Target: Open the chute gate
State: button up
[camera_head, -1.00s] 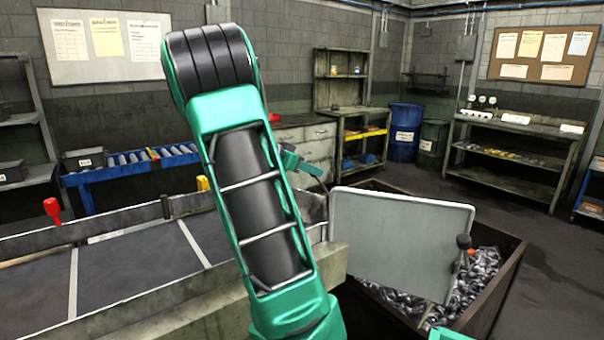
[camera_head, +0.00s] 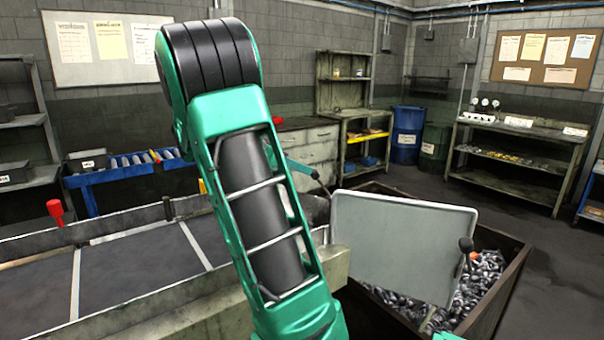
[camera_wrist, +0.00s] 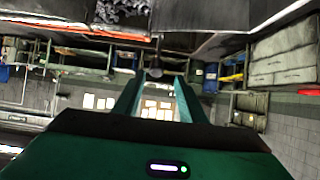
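The chute gate (camera_head: 395,245) is a light grey panel at the end of the conveyor chute, standing tilted in front of the bolt bin. A dark round knob (camera_head: 466,244) sits at its right edge. My green arm crosses the middle of the head view and hides part of the chute. In the wrist view my gripper (camera_wrist: 160,80) has its two fingers apart, with a gap between them and no held object seen. A small dark shape shows beyond the fingertips; I cannot tell what it is. I see no contact with the gate.
The bin (camera_head: 503,290) holds many loose metal bolts (camera_head: 480,275) behind and right of the gate. The conveyor bed (camera_head: 130,262) with raised side rails lies left. A red-topped lever (camera_head: 55,208) stands at its far rail. Open floor (camera_head: 565,265) lies right of the bin.

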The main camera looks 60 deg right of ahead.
jog(key=shift+v, duration=2.35)
jog(key=shift+w+f, duration=0.1)
jog(key=shift+s+x, duration=0.15)
jog(key=shift+x, duration=2.65)
jog(key=shift+s+x, duration=0.2)
jog(key=shift+x, duration=2.6)
jog(key=shift+s, duration=0.1)
